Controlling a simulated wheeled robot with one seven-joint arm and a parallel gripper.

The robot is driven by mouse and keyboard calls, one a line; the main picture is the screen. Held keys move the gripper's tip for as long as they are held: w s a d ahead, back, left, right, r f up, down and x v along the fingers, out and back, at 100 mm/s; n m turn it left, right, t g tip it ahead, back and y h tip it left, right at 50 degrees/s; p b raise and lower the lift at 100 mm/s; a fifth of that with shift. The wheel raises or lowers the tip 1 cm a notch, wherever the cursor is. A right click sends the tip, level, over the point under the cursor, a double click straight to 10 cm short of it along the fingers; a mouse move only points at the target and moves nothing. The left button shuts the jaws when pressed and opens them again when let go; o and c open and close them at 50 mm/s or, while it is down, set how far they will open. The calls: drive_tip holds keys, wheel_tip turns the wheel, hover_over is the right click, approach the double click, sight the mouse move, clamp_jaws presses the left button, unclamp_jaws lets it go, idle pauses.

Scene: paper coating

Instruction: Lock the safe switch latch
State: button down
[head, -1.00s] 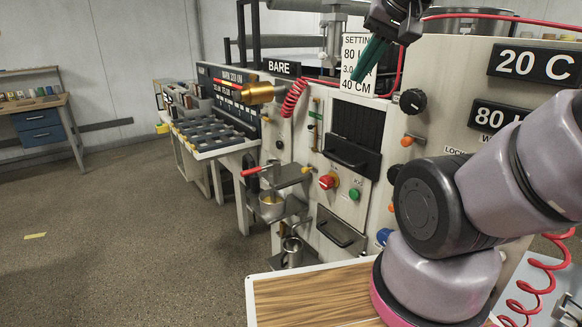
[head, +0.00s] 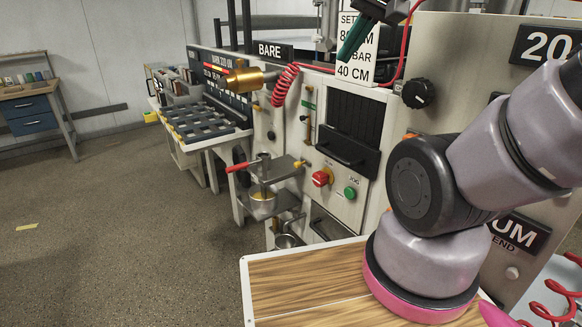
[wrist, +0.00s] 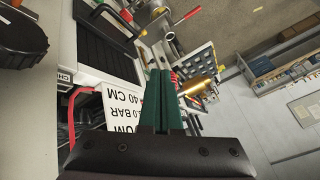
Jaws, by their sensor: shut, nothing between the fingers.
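I cannot make out for sure which part is the safe switch latch. A red rotary switch (head: 320,178) on a yellow plate sits on the machine's front panel, left of a green button (head: 351,193). My gripper (head: 357,36) is at the top of the head view, in front of the white settings sign (head: 357,72). It is well above the red switch and apart from it. In the wrist view its green fingers (wrist: 160,98) are together and empty. My arm hides part of the panel on the right.
A black knob (head: 418,94) and black drawer front (head: 347,150) are on the panel. A brass cylinder (head: 250,77) with a red coiled hose and a red-handled shelf (head: 262,168) stick out at the left. A wooden board (head: 290,285) lies in front.

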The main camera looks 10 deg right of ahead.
drive_tip(key=w+a+f+n, duration=0.3)
drive_tip(key=w+a+f, duration=0.2)
drive_tip(key=w+f, duration=0.3)
drive_tip(key=w+a+f+n, duration=0.3)
drive_tip(key=w+a+f, duration=0.25)
drive_tip(key=w, duration=0.45)
wheel_tip(320, 180, down, 25)
drive_tip(key=w+n+t+h, duration=0.2)
drive_tip(key=n+t+h, duration=0.4)
drive_tip(key=n, duration=0.8)
drive_tip(key=d+h, duration=0.1)
drive_tip(key=h, duration=0.2)
drive_tip(key=shift+w, duration=0.15)
